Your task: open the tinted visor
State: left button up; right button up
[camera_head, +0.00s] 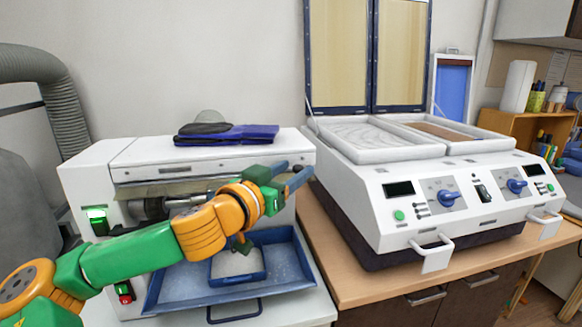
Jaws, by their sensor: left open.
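The tinted visor (160,189) is a yellowish see-through strip under the front top edge of the white grinding machine (90,170). A metal shaft with rollers (150,208) shows below it. My left arm crosses in front and hides the visor's right part. My left gripper (291,174) is open, with two blue-grey fingers pointing right, near the machine's right end. Nothing shows between the fingers. I cannot tell whether it touches the visor. My right gripper is out of view.
A blue tray (180,290) with a smaller blue box (238,279) sits below the shaft. Folded dark cloth (225,134) lies on top of the machine. A white forming press (385,177) with raised lids stands on the wooden counter (340,285) to the right.

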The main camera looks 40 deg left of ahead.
pick_arm(q)
grip_shut()
jog(key=n+g+p, duration=0.1)
jog(key=p, duration=0.1)
jog(key=r+n+g+p, duration=0.1)
jog(key=p, duration=0.1)
jog(key=shift+w+a+r+g+h+p, duration=0.2)
jog(key=shift+g+h+p, duration=0.1)
jog(key=shift+h+p, duration=0.1)
jog(key=shift+c, duration=0.6)
grip_release()
jog(key=shift+o, duration=0.6)
jog(key=shift+d, duration=0.2)
jog(key=shift+a, duration=0.1)
